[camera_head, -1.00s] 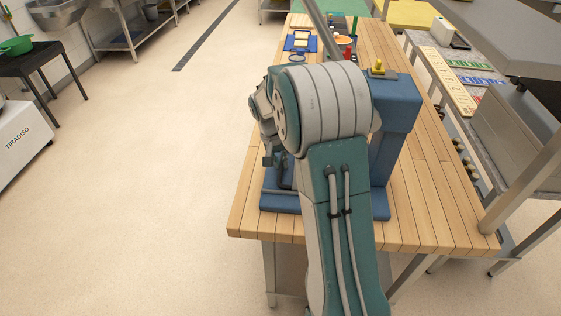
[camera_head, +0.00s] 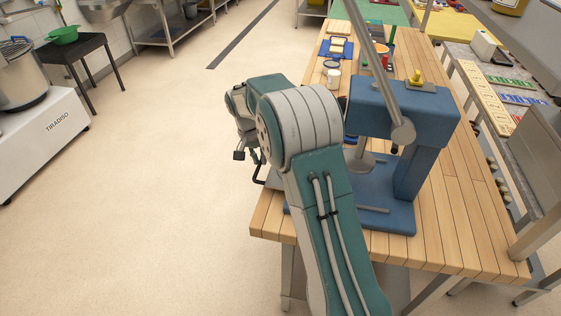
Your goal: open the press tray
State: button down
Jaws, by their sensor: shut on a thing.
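The blue press (camera_head: 428,112) stands on the near end of a wooden table, with its grey lever (camera_head: 385,80) slanting up and a grey round plunger under its head. My gripper (camera_head: 250,158) is at the press's left side, beyond the table's left edge, partly hidden by my own arm. It is shut on a thin black handle (camera_head: 259,176), which seems to belong to the press tray. A small grey edge of the tray (camera_head: 274,178) shows beside the handle; my arm hides the rest. How far the tray is out cannot be told.
The wooden table (camera_head: 455,215) carries a white jar (camera_head: 333,76) and other small items behind the press. A shelf unit stands close on the right. The floor (camera_head: 140,190) to the left is clear, with a white TIRADISO machine (camera_head: 48,140) at far left.

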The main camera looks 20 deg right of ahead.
jog(key=shift+w+a+f, duration=0.1)
jog(key=shift+w+a, duration=0.25)
jog(key=shift+a, duration=0.2)
jog(key=shift+w+a, duration=0.35)
jog(key=shift+a, duration=0.2)
jog(key=c, duration=0.7)
grip_release()
jog(key=r, duration=0.4)
jog(key=w+a+r, duration=0.1)
jog(key=r, duration=0.2)
jog(key=a+r, duration=0.1)
jog(key=r, duration=0.3)
jog(key=shift+w+r, duration=0.2)
jog(key=shift+r, duration=0.15)
